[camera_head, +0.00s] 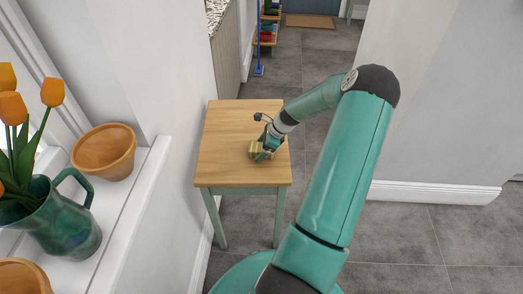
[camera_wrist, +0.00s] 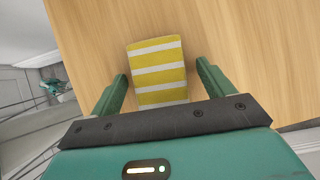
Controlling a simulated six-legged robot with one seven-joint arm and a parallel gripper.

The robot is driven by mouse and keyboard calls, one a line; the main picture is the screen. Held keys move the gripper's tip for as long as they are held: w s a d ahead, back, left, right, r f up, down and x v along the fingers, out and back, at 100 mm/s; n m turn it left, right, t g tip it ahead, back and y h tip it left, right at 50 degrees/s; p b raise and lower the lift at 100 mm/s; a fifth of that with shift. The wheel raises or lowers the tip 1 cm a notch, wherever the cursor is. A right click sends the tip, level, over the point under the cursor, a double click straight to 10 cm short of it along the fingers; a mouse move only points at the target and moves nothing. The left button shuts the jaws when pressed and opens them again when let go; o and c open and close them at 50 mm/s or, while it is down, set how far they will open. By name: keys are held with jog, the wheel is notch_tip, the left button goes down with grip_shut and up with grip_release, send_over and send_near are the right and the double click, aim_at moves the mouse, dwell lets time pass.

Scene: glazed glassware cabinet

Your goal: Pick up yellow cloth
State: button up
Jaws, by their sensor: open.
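The yellow cloth (camera_wrist: 158,73) has white stripes and lies on the wooden top of a small table. In the wrist view it lies between the two green fingers of my gripper (camera_wrist: 161,85), with a gap on each side. Its near end is hidden behind the gripper body. In the head view the cloth (camera_head: 254,150) shows small near the table's front right part, partly covered by my gripper (camera_head: 266,152). My gripper is open and points down at the cloth, holding nothing.
The small table (camera_head: 222,150) has a bare top apart from the cloth. A white wall stands close on its left. A white ledge at left holds terracotta pots (camera_head: 105,152) and a green jug (camera_head: 58,222) of orange tulips. Grey tiled floor lies open to the right.

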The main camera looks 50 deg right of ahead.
aim_at(256, 147)
jog(key=shift+f, duration=0.1)
jog(key=shift+c, duration=0.4)
jog(key=c, duration=1)
jog(key=shift+r, duration=0.7)
notch_tip(256, 147, up, 2)
jog(key=shift+r, duration=0.15)
jog(key=s+r, duration=0.9)
jog(key=s, duration=0.5)
jog(key=shift+a+r, duration=0.2)
jog(key=shift+r, duration=0.1)
